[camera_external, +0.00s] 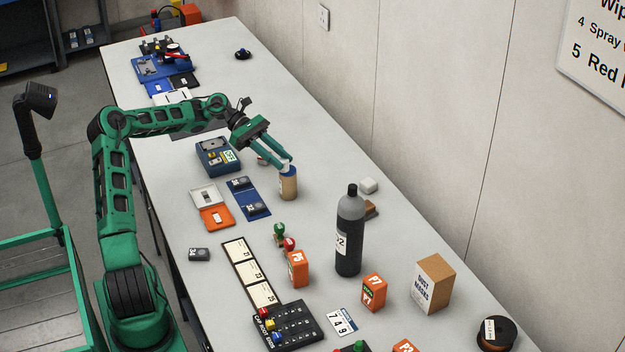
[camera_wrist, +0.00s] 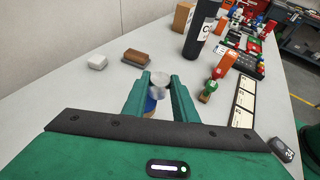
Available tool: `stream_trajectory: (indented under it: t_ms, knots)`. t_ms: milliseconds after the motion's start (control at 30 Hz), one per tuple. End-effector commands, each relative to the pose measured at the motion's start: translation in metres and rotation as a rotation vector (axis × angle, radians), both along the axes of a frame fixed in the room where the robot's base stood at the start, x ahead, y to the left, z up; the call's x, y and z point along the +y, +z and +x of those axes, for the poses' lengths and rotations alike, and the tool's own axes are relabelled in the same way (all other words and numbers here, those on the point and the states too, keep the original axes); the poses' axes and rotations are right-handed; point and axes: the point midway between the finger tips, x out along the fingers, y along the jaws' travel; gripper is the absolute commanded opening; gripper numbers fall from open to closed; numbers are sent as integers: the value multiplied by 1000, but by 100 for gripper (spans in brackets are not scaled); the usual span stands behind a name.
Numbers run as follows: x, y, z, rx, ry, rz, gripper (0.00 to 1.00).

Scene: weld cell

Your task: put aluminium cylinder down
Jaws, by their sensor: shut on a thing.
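My gripper (camera_external: 287,166) is at the far end of the outstretched arm, low over the bench. In the wrist view my gripper (camera_wrist: 159,77) is shut on a short grey metallic cylinder, the aluminium cylinder (camera_wrist: 160,88), held between the fingertips. In the external view the fingers mostly hide it. A tan can with a blue top (camera_external: 288,187) stands upright on the bench right at the fingertips. Its blue part (camera_wrist: 150,104) shows below the cylinder in the wrist view. I cannot tell whether cylinder and can touch.
A blue case (camera_external: 217,157) and a blue board (camera_external: 248,199) lie left of the can. A dark bottle (camera_external: 349,235), a white block (camera_external: 368,186) and a brown block (camera_external: 371,208) are to its right. Orange boxes (camera_external: 298,270) stand nearer. Bare bench surrounds the can's right side.

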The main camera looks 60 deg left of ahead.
Motion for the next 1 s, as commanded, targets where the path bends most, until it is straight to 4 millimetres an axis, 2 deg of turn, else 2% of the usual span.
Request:
stream_trajectory:
  t_ms: [200,400,600,767,867,1000]
  knots:
    - [8,2,47,-6,-76,-7,2]
    - [19,1,84,-5,-138,-4,2]
    - [32,-4,102,-4,-173,-1,2]
    - [37,-9,107,-1,-185,0,2]
    - [32,-14,112,-1,-188,1,2]
    - [13,-29,128,-1,-190,1,2]
